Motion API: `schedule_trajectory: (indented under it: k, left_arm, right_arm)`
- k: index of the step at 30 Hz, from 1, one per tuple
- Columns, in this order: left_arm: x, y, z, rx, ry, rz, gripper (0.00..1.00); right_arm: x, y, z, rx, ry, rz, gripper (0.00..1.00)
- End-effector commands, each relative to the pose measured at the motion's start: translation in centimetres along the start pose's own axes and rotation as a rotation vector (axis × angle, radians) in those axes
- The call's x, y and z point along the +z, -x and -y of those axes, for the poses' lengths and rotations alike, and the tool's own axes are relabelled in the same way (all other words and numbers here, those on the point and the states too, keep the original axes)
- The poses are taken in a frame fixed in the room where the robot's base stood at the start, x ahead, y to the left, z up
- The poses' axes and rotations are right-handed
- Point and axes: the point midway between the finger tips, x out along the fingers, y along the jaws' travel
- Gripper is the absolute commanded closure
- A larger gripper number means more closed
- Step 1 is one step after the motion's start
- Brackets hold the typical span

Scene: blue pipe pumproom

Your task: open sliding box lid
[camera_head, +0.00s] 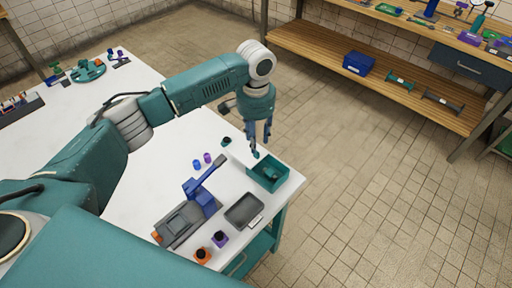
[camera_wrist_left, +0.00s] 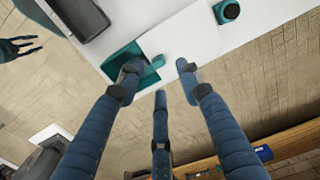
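The teal box (camera_head: 268,183) stands at the table's right corner, with its top largely uncovered and its dark teal inside showing. Its pale lid (camera_head: 240,153) extends off the left side of the box, and its white surface blends with the tabletop. In the left wrist view the box (camera_wrist_left: 119,62) is left of the lid (camera_wrist_left: 190,38). A small round teal piece shows at the box's edge by the lid. My left gripper (camera_head: 259,147) is over the lid side of the box, fingers down and apart; contact is unclear. My right gripper (camera_wrist_left: 18,47) shows its fingers spread in the wrist view.
A grey tray (camera_head: 244,210) and a blue-handled press (camera_head: 200,192) stand left of the box. Small purple, blue, orange and dark teal parts lie nearby. The table edge is close right of the box. A wooden shelf (camera_head: 380,75) stands beyond open floor.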

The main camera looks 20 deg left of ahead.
Motion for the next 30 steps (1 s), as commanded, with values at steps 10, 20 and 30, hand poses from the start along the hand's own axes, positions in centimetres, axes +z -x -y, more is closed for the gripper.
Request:
schedule_trajectory:
  k: [10,20,30]
  left_arm:
    - [0.0,5.4,0.0,0.000,0.000,0.000,0.64]
    - [0.0,5.9,0.0,0.001,0.000,0.001,0.64]
    - [0.0,5.9,-0.1,0.001,0.000,0.001,0.64]
  right_arm:
    - [-0.1,0.0,0.0,0.000,0.000,-0.001,0.60]
    - [-0.1,0.0,0.0,0.000,0.000,-0.001,0.60]
    - [-0.2,0.0,0.0,0.000,0.000,-0.003,0.60]
